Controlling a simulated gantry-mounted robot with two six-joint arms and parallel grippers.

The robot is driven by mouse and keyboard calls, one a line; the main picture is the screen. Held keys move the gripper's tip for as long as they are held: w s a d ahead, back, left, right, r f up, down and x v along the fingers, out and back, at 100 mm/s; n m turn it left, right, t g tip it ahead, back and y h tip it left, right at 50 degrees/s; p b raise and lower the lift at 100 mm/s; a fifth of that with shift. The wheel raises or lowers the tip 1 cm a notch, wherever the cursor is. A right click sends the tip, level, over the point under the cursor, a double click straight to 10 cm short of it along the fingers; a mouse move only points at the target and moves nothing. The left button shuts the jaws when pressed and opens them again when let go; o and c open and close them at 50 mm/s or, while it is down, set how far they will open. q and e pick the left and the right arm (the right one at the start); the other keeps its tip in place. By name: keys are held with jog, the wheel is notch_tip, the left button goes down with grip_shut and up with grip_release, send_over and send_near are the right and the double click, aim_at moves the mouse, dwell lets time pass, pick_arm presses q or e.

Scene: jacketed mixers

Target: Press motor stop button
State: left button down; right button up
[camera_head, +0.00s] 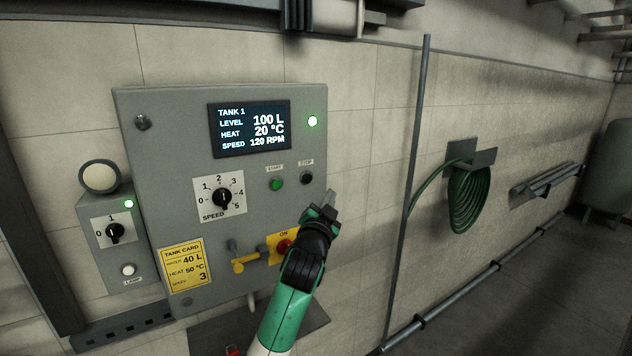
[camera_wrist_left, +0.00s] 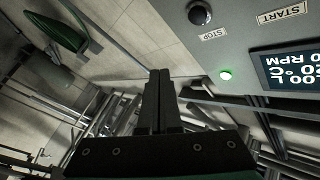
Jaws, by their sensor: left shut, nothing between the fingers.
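The black motor stop button (camera_head: 306,178) sits under a STOP label on the grey control panel (camera_head: 160,120), right of the green START button (camera_head: 275,184). In the left wrist view the black stop button (camera_wrist_left: 200,13) shows at the top edge, beyond and to the right of the fingertips, with its STOP label (camera_wrist_left: 213,34) beside it. My left gripper (camera_head: 331,196) is shut and empty, just below and right of the stop button in the head view. Its closed fingers (camera_wrist_left: 160,75) point forward in the wrist view, apart from the button. My right gripper is not in view.
A vertical pipe (camera_head: 413,150) and green hose (camera_head: 468,200) are to the right.

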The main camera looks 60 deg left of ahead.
pick_arm(q)
jog(key=shift+a, duration=0.1)
send_near(312, 178)
jog(key=shift+w+d+x, duration=0.15)
jog(key=shift+x, duration=0.75)
jog(key=shift+w+d+x, duration=0.15)
jog(key=shift+x, duration=0.7)
jog(key=shift+w+d+x, duration=0.15)
jog(key=shift+x, duration=0.75)
jog(key=shift+r, duration=0.15)
jog(key=shift+a, duration=0.9)
dwell(0.5)
jog(key=shift+d+p, duration=0.15)
jog(key=shift+p, duration=0.15)
jog(key=shift+d, duration=0.75)
jog(key=shift+d, duration=0.15)
jog(key=shift+w+d, duration=0.1)
jog(key=shift+d, duration=2.3)
